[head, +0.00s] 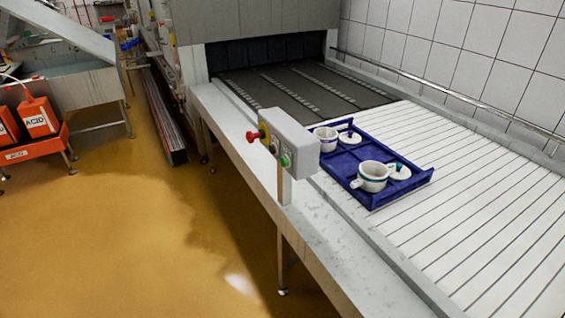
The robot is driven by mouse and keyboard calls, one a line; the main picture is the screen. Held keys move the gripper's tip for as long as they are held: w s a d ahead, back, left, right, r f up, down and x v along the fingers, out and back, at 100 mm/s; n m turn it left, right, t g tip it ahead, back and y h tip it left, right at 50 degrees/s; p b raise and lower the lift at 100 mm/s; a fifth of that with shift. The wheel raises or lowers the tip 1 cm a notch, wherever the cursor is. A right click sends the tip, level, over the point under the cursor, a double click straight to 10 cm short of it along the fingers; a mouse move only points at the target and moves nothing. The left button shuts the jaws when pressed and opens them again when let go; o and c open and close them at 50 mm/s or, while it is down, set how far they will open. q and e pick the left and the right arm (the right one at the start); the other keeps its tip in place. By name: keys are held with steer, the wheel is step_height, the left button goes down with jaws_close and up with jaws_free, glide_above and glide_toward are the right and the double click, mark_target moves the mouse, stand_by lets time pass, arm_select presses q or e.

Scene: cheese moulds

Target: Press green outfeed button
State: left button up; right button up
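A grey control box (293,138) stands on a post at the near edge of the conveyor. A green button (285,161) sits low on its left-hand face. Nothing touches the green button. Neither of my grippers shows in the head view.
A blue tray (418,180) with white moulds and lids rests on the slatted outfeed conveyor (470,190) behind the box. A dark tunnel opening is at the back. Orange acid canisters (38,118) stand at the left. The yellow floor (130,240) before the conveyor is clear.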

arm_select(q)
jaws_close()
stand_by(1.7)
